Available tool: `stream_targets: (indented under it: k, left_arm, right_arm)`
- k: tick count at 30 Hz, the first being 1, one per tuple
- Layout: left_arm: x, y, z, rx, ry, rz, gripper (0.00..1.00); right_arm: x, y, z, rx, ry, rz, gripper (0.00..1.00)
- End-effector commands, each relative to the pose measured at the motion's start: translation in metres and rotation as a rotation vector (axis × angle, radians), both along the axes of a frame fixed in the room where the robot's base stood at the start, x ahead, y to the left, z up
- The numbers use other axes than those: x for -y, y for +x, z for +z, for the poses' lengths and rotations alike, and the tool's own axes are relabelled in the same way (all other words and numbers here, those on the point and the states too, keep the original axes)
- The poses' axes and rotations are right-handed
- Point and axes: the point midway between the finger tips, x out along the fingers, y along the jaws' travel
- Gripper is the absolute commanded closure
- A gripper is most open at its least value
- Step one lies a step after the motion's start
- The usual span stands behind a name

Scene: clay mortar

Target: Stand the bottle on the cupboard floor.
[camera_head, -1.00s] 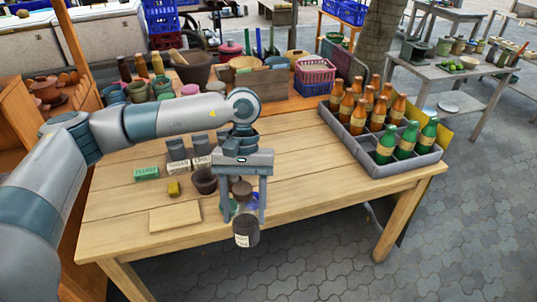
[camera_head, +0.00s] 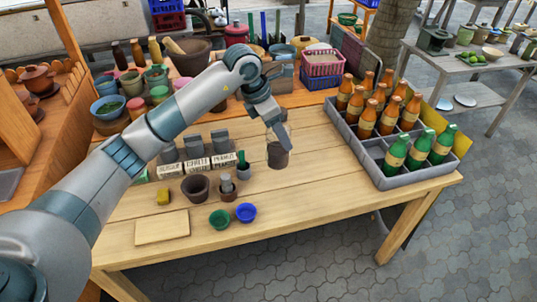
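A small dark, jar-like container (camera_head: 278,157), perhaps the bottle, is at my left gripper (camera_head: 283,138) over the middle of the table. The fingers point down at its upper part and seem shut on it, but I see them from the side. Its label does not show now. A wooden cupboard (camera_head: 20,130) stands at the left edge, partly hidden by my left arm. Several orange-brown bottles (camera_head: 366,120) and green bottles (camera_head: 418,148) stand upright in a grey crate (camera_head: 392,183) on the right of the table. My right gripper is not in view.
Near the front stand a dark mortar (camera_head: 195,187), a green bowl (camera_head: 219,219), a blue bowl (camera_head: 245,212) and a flat board (camera_head: 162,227). Labelled blocks (camera_head: 197,165) line up behind them. Bowls and pots crowd the back left. The table right of centre is clear.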

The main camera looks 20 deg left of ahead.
Motion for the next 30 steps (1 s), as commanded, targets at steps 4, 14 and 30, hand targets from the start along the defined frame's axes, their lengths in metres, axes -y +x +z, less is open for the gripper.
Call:
stream_targets:
  k: [4,14,30]
  left_arm:
    - [-0.005,0.008,0.001,0.002,-0.001,0.103,0.75]
    - [-0.007,0.009,0.001,0.001,0.0,0.127,0.75]
    - [-0.052,0.042,-0.03,-0.004,-0.001,0.131,0.75]
  right_arm:
    - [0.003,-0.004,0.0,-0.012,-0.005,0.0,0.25]
    - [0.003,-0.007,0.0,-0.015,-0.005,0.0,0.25]
    - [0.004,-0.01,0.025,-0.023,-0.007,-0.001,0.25]
